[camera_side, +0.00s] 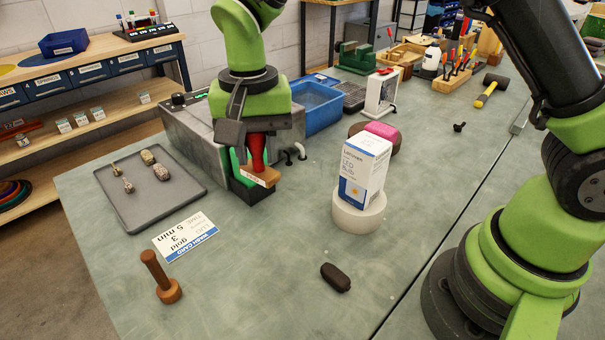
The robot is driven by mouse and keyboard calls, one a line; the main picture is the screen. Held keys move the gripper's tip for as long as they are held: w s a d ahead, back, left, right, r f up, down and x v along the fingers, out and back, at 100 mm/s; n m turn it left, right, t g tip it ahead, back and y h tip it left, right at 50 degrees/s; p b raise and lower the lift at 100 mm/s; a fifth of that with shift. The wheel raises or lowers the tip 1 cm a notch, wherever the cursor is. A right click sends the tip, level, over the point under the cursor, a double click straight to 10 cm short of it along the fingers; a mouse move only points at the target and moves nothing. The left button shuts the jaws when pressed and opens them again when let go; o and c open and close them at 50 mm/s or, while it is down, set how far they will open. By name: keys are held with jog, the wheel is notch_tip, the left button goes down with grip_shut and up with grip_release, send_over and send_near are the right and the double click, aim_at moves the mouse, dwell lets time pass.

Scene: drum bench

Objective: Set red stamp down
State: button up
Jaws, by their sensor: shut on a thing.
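The red stamp (257,152) is in the camera_side view, left of centre. It has a red handle and a light wooden base with a small label. My gripper (257,136) is above it and shut on the red handle. The stamp looks roughly upright. I cannot tell whether the base touches the block.
A grey drum machine (193,132) is behind. A white box (364,168) on a roll and a dark oval (336,278) are right.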

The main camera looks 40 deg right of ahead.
jog(key=w+d+m, duration=0.1)
jog(key=w+d, duration=0.3)
jog(key=d, duration=0.6)
jog(key=w+d+m, duration=0.1)
jog(key=w+d, duration=0.3)
jog(key=d, duration=0.6)
notch_tip(320, 180, down, 10)
jog(key=shift+r, duration=0.1)
jog(key=shift+f, duration=2.1)
jog(key=shift+f, duration=0.2)
jog(key=o, duration=0.9)
jog(key=shift+r, duration=0.15)
